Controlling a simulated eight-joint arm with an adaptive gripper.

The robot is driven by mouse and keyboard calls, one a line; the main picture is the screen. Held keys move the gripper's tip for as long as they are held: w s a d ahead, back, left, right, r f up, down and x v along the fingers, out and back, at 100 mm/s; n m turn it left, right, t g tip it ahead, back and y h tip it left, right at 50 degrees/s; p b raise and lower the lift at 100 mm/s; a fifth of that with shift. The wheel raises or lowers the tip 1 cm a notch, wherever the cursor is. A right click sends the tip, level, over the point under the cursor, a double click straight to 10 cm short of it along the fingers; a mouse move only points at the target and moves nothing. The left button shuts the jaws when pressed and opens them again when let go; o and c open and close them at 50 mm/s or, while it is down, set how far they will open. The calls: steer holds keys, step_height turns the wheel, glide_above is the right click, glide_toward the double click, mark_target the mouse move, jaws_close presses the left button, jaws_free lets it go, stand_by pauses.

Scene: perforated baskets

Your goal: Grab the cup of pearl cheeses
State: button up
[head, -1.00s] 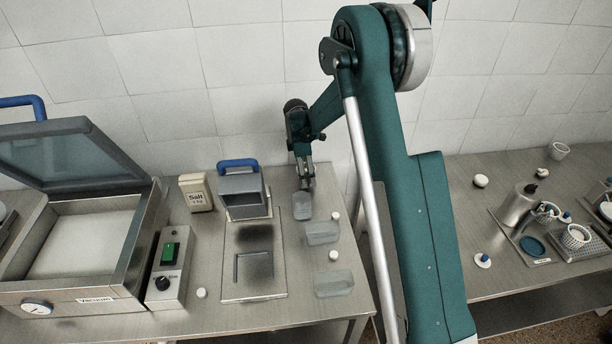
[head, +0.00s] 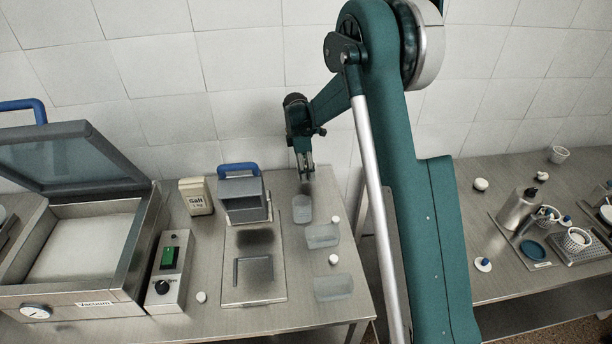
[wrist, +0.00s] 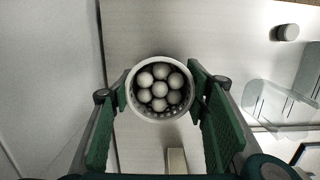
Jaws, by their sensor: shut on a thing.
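The cup of pearl cheeses (wrist: 133,101) is a round, white, perforated cup, seen from above in the wrist view. Several white balls (wrist: 160,89) fill it. My gripper (wrist: 160,98) has a green-padded finger on each side of the cup and is shut on it. In the head view my gripper (head: 306,177) points down at the back of the left steel table, behind a small translucent tray (head: 302,210). The cup cannot be made out clearly between the fingers there.
Two more translucent trays (head: 322,237) (head: 334,288) lie in front, with small white round pieces beside them. A blue-handled grey block (head: 243,196), a salt box (head: 196,196) and the vacuum machine (head: 80,240) stand to the left. The right table (head: 490,255) holds other cups.

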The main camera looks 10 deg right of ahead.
steer(key=shift+r, duration=3.1)
